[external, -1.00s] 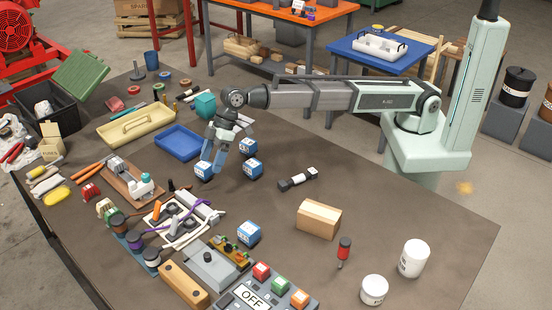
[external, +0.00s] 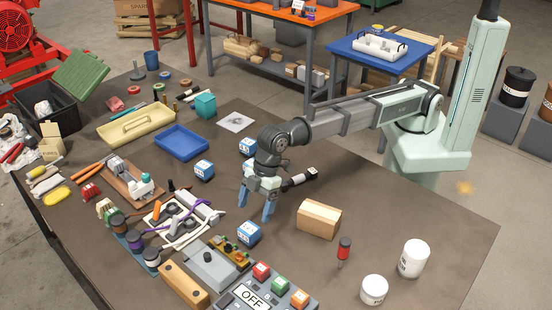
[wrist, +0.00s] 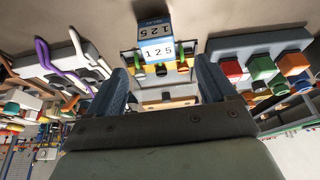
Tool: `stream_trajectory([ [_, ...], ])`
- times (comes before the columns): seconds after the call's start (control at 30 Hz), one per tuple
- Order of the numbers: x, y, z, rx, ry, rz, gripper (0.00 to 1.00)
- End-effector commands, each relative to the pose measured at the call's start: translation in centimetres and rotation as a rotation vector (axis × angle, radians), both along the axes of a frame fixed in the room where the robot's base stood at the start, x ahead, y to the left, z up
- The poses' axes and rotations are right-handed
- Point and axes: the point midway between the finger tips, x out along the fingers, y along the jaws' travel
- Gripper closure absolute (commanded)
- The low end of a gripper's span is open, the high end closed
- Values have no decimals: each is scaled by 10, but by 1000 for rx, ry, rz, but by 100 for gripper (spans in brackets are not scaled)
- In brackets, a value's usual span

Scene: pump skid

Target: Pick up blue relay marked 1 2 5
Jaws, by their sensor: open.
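The blue relay marked 1 2 5 (wrist: 157,36) has white label faces and shows upright ahead of my fingers in the wrist view. In the external view it matches the blue and white relay (external: 249,233) beside the grey control box. My gripper (external: 256,205) points down just above and behind this relay, with its fingers apart and nothing between them. In the wrist view the gripper (wrist: 160,78) has one finger either side of the relay's line, short of it. Two other blue relays, one at left (external: 204,170) and one farther back (external: 248,146), stand behind my gripper; their markings are unreadable.
A grey box with yellow and green parts (external: 210,264) and a button panel marked OFF (external: 262,295) crowd the relay's near side. Cables (external: 185,225) lie to its left. A wooden block (external: 318,218) stands to its right, with bare table between.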

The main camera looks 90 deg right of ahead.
Motion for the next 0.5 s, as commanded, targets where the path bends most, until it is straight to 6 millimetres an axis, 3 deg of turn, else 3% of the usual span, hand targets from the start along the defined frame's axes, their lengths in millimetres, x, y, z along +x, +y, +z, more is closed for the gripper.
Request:
stream_trajectory([
  [0.2,10,10,-31,1,1,0,16],
  [0.5,14,14,-47,1,0,-1,16],
])
